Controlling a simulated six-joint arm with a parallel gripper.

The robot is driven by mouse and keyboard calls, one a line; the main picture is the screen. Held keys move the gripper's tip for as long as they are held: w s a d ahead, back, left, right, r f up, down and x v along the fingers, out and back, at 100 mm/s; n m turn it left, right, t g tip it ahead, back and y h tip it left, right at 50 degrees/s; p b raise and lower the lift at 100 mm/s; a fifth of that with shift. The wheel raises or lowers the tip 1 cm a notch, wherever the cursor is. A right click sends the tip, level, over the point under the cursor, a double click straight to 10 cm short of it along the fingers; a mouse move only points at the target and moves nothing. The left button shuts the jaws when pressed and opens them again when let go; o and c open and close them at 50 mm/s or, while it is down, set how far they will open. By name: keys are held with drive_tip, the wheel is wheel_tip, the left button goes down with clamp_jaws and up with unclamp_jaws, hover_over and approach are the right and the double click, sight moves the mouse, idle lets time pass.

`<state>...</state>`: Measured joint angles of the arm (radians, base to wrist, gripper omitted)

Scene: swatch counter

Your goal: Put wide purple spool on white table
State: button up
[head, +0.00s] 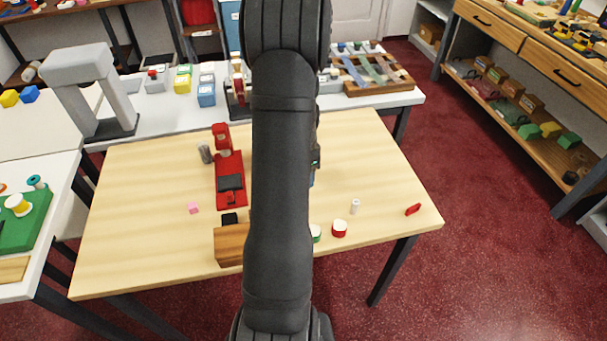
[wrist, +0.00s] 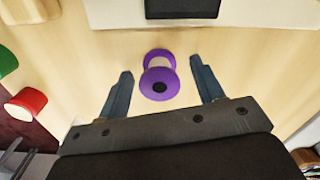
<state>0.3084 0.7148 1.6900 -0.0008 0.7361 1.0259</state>
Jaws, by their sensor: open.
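The purple spool (wrist: 158,84) has two wide purple flanges, a pale middle and a dark hole. In the wrist view it is on the light wooden table, between and just ahead of the spread fingers of my gripper (wrist: 161,66). The fingers appear apart from it, and nothing is held. In the head view my arm hides the spool and gripper. A white-topped table (head: 380,102) stands behind the wooden table (head: 130,200). Another white surface (head: 60,172) is at the left edge.
A red device (head: 230,185), wooden block (head: 229,245), pink cube (head: 193,208), red-and-white round item (head: 339,228), white cylinder (head: 355,206) and red item (head: 413,209) are on the wooden table. A grey stand (head: 90,85) and several small boxes occupy the back table.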

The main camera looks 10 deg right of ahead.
drive_tip(key=c, duration=1.1)
drive_tip(key=shift+r, duration=0.15)
drive_tip(key=shift+r, duration=0.65)
wheel_tip(320, 180, up, 3)
drive_tip(key=shift+f, duration=0.1)
drive_tip(key=s+d+r, duration=0.7)
drive_tip(key=s+d, duration=0.1)
drive_tip(key=s, duration=0.1)
drive_tip(key=w+a+f+n, duration=0.1)
drive_tip(key=w+a+n, duration=0.3)
drive_tip(key=a, duration=0.3)
drive_tip(key=w+a+f+n, duration=0.1)
drive_tip(key=w+a+n, duration=0.3)
drive_tip(key=a+n, duration=0.2)
drive_tip(key=w+a+f+n, duration=0.1)
drive_tip(key=w+a+n, duration=0.3)
drive_tip(key=a, duration=0.6)
drive_tip(key=shift+w+a+f+n, duration=0.15)
drive_tip(key=shift+w+n, duration=0.2)
drive_tip(key=shift+n, duration=0.25)
